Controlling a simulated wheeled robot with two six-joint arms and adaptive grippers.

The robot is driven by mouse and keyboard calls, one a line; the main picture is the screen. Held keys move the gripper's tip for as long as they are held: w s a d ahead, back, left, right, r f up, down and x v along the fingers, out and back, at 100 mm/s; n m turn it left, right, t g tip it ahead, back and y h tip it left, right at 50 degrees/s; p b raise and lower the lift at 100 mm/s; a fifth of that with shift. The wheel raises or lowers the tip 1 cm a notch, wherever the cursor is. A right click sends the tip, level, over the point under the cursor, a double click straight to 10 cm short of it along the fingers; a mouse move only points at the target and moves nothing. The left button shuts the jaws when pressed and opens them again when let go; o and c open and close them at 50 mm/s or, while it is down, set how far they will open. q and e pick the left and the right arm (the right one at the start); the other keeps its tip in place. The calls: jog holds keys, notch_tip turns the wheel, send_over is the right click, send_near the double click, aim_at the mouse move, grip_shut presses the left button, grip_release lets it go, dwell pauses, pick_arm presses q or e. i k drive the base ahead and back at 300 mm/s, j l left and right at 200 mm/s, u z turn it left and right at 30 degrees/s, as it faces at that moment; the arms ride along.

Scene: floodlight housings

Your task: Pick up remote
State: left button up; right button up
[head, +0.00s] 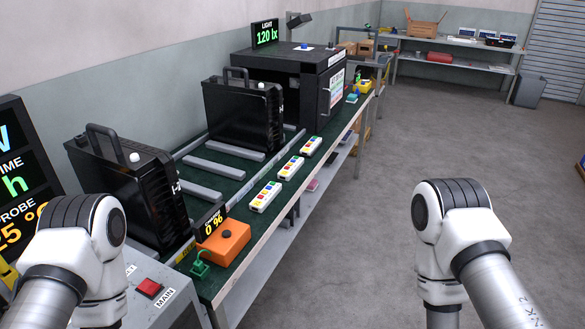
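Three white remotes with coloured buttons lie in a row along the front edge of the green bench top. The near remote (265,196) is closest to me, the middle remote (291,168) lies behind it, and the far remote (312,147) is furthest back. My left arm shows at the lower left and my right arm at the lower right, both white with dark joint caps. Neither gripper shows in the head view. Nothing touches the remotes.
An orange box (223,243) with a 0 % display stands near the bench's front end. Black floodlight housings (245,115) and a large black cabinet (290,80) stand along the bench. A red button (149,288) sits at lower left. The floor (420,130) on the right is clear.

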aim_at(284, 174)
jog(key=i+l, duration=0.4)
jog(key=i+l+u, duration=0.15)
jog(key=i+l, duration=0.25)
jog(key=l, duration=0.2)
jog(key=i+l, duration=0.4)
jog(key=l, duration=0.15)
jog(key=u, duration=0.05)
